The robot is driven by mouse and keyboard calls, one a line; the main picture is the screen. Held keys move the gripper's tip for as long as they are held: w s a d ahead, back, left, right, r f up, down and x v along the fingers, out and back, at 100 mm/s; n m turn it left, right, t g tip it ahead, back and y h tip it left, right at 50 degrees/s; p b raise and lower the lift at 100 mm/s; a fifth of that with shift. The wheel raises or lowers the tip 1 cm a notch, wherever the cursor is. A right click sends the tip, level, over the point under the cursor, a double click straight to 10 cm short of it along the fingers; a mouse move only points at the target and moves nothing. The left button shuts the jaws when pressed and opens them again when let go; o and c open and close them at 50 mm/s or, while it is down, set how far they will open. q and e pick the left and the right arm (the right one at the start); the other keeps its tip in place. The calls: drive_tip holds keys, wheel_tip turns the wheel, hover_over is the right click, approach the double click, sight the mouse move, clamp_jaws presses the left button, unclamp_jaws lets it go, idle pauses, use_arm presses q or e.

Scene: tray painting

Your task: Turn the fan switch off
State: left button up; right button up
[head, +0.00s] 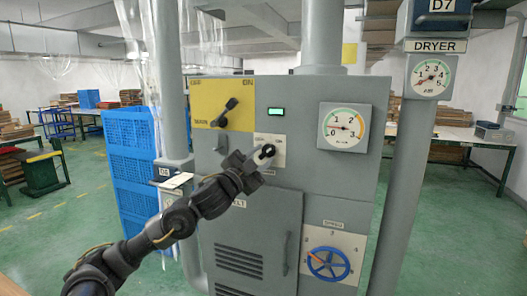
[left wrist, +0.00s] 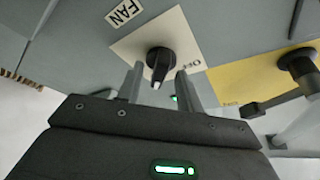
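The fan switch is a black rotary knob (head: 268,151) on a cream plate (head: 279,158) at the middle of the grey cabinet. In the left wrist view the knob (left wrist: 159,60) has a pale pointer mark aimed towards the picture's bottom, and a FAN label (left wrist: 125,12) sits beside its plate. My left gripper (head: 262,158) is at the switch. In the left wrist view its two fingers (left wrist: 158,88) are apart, one on each side of the knob's lower part. Contact cannot be told. The gripper hides part of the plate in the head view. My right gripper is not in view.
A yellow main-switch plate (head: 243,88) with a black lever (head: 227,113) is above left of the fan switch. A green lamp (head: 276,112), a gauge (head: 343,127) and a blue handwheel (head: 328,263) are on the cabinet. A blue crate stack (head: 127,170) stands left.

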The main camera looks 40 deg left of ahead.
use_arm(q)
drive_tip(key=shift+w+r, duration=0.2)
drive_tip(key=shift+w, duration=0.45)
drive_tip(key=shift+c, duration=0.5)
clamp_jaws()
